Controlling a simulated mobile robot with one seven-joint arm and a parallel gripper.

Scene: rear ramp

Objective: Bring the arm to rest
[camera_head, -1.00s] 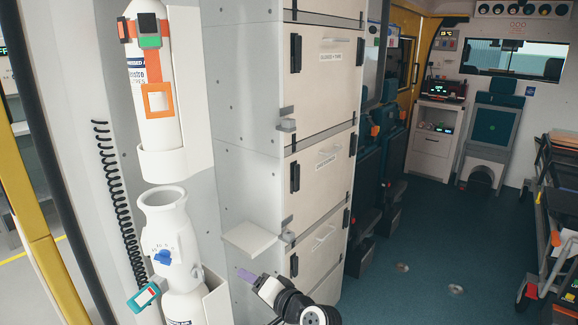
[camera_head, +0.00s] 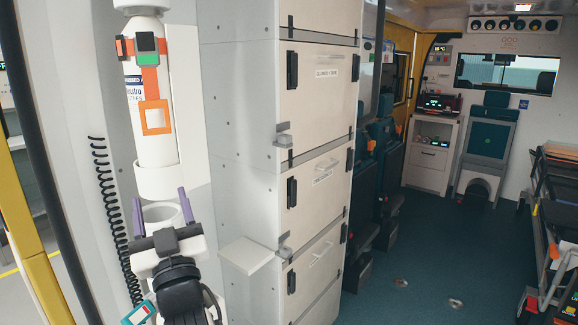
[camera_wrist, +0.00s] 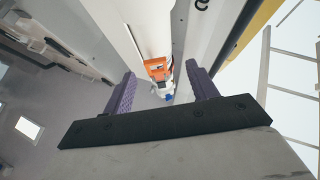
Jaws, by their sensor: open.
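My gripper (camera_head: 160,212) is in the lower left of the head view, in front of the lower white cylinder holder (camera_head: 160,214). Its two purple fingers stand apart and point up and away, with nothing between them. In the wrist view my gripper (camera_wrist: 158,95) also shows open and empty. Beyond the fingers there is an orange strap (camera_wrist: 157,68) on a white bottle. My arm and gripper hide most of the lower holder and its blue knob.
A white bottle (camera_head: 148,95) with orange straps hangs above my gripper. A coiled black cord (camera_head: 103,180) is to its left, a small white shelf (camera_head: 247,254) to its right. White drawer cabinets (camera_head: 318,150) stand further right. The teal floor (camera_head: 400,290) is open in the middle.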

